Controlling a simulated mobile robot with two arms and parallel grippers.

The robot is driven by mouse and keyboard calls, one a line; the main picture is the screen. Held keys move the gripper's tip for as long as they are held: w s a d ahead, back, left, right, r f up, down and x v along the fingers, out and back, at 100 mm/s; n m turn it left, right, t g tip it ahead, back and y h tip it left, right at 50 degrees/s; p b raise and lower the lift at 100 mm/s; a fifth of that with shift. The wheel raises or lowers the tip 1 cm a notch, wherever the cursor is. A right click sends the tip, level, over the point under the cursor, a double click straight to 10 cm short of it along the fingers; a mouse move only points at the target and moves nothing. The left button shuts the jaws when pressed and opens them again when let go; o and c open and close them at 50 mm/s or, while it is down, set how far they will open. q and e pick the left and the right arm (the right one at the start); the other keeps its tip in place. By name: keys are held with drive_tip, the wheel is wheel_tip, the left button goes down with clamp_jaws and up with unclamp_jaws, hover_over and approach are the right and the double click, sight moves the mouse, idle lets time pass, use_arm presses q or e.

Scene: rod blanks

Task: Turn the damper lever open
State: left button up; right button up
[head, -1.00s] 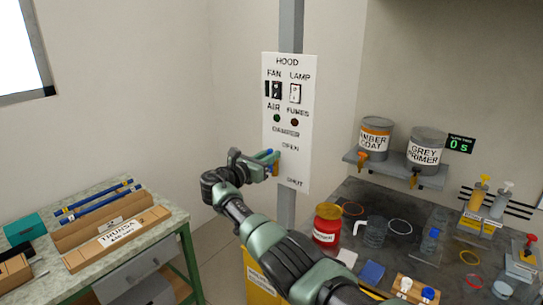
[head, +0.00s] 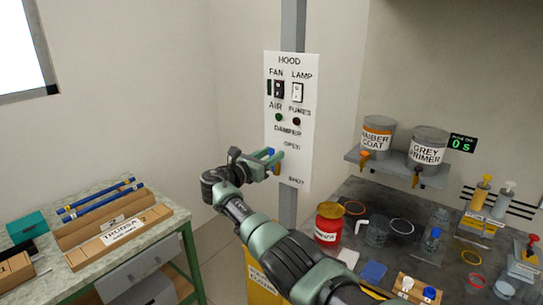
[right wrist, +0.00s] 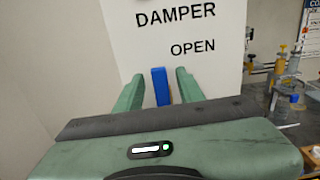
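The white hood panel (head: 303,168) stands on a grey post, with DAMPER, OPEN and SHUT lettered down its lower half. The blue damper lever (right wrist: 161,86) stands upright between my right gripper's fingers in the right wrist view, below the word OPEN. In the head view only a bit of blue (head: 271,151) shows by the fingers, with a small orange part (head: 277,168) under them. My right gripper (right wrist: 160,88) is open around the lever, with a narrow gap on each side. It also shows in the head view (head: 277,157). My left gripper is out of view.
Fan and lamp switches (head: 287,91) sit above on the panel. To the right, a shelf (head: 392,170) carries two paint cans over a dark bench (head: 345,198) crowded with jars and bottles. A workbench (head: 160,231) with wooden trays stands at the left.

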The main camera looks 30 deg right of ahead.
drive_tip(key=b+v, duration=0.1)
drive_tip(key=v, duration=0.6)
drive_tip(key=shift+a, duration=0.25)
drive_tip(key=shift+f, duration=0.1)
drive_tip(key=s+a+f+m+y, duration=0.1)
drive_tip(key=s+f+y, duration=0.2)
drive_tip(key=f, duration=1.1)
drive_tip(key=s+a+f+y+b, duration=0.15)
drive_tip(key=s+f, duration=0.25)
drive_tip(key=f, duration=1)
drive_tip(key=s+a+f+m+y, duration=0.1)
drive_tip(key=s+f+y, duration=0.25)
drive_tip(key=f, duration=1.15)
drive_tip(key=s+a+f+m+g+y, duration=0.3)
drive_tip(key=s+f+m+y, duration=0.15)
drive_tip(key=s+f, duration=1.25)
drive_tip(key=s+a+f+m+g+y, duration=0.1)
drive_tip(key=s+f+m, duration=0.3)
drive_tip(key=s, duration=0.8)
drive_tip(key=s+a+f+m+g+y, duration=0.1)
drive_tip(key=s+f+m, duration=0.4)
drive_tip(key=s, duration=0.8)
drive_tip(key=s+a+f+m+y+b, duration=0.1)
drive_tip(key=s+f+m, duration=0.3)
drive_tip(key=s, duration=0.9)
wheel_tip(320, 180, down, 3)
drive_tip(key=shift+s+a+r+m+g+y, duration=0.25)
drive_tip(key=shift+a+m+g+y, duration=0.15)
drive_tip(key=shift+a+y, duration=0.25)
